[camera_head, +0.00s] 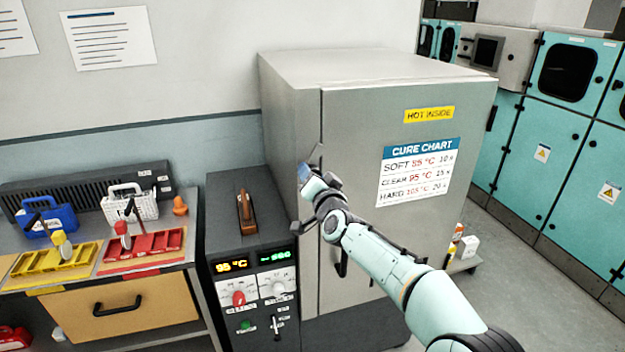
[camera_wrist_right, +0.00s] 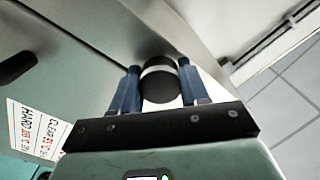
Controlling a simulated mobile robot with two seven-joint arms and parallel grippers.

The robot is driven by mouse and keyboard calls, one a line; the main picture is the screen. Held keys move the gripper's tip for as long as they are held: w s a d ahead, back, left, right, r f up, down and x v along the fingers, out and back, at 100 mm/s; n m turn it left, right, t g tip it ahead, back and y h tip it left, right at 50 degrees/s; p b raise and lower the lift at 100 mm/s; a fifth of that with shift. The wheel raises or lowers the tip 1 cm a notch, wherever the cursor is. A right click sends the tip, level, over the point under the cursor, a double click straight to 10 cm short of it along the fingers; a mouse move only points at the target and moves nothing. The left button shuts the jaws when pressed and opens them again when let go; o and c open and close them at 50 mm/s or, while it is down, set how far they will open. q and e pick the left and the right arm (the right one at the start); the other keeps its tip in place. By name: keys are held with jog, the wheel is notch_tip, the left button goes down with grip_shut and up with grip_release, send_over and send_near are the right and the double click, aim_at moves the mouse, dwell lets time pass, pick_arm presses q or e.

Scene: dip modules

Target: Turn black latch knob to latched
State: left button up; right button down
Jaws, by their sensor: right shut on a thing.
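The black latch knob (camera_wrist_right: 158,82) shows in the right wrist view as a black cylinder with a white band, at the edge of the grey oven door. My right gripper (camera_wrist_right: 159,70) has its two blue fingers on either side of the knob and is shut on it. In the head view my right gripper (camera_head: 307,172) is at the left edge of the grey oven door (camera_head: 350,125); the knob is hidden behind it there. The knob's turn angle is hard to tell. My left gripper is not in view.
A control box (camera_head: 252,290) with lit displays and knobs stands left of the oven. A black door handle (camera_head: 341,262) is below my right wrist. A bench with a red tray (camera_head: 145,248) and a yellow tray (camera_head: 55,263) is farther left. Teal cabinets (camera_head: 540,140) stand at right.

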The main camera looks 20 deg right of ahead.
jog(key=m+b, duration=0.1)
jog(key=m, duration=0.5)
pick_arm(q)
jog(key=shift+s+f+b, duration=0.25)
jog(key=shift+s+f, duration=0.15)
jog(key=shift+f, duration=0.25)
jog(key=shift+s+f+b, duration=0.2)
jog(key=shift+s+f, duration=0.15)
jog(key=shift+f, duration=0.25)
pick_arm(e)
jog(key=m, duration=0.5)
jog(key=shift+a+m, duration=0.1)
jog(key=shift+m, duration=0.3)
jog(key=shift+r, duration=0.1)
jog(key=c, duration=0.6)
grip_release()
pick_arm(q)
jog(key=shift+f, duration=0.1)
pick_arm(e)
jog(key=shift+s, duration=0.1)
